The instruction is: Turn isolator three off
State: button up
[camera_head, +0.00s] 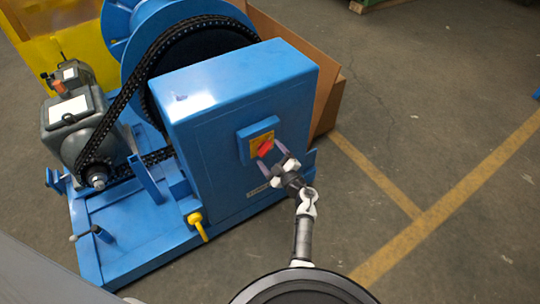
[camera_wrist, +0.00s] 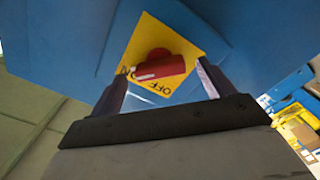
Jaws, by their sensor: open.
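The isolator is a red rotary handle (camera_head: 265,148) on a yellow plate (camera_wrist: 150,35), set in a blue box on the side of the blue cabinet (camera_head: 222,120). A small label (camera_head: 257,190) on the cabinet is too small to read.
A black chain (camera_head: 122,92) runs around a large wheel and down to the grey motor's sprocket. A yellow-handled lever (camera_head: 197,222) sticks out at the cabinet's lower left. A brown panel (camera_head: 327,98) stands behind the cabinet. The floor to the right is clear, with yellow lines.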

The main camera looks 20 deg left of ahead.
jog(key=shift+w+a, duration=0.2)
jog(key=shift+a, duration=0.1)
jog(key=c, duration=1)
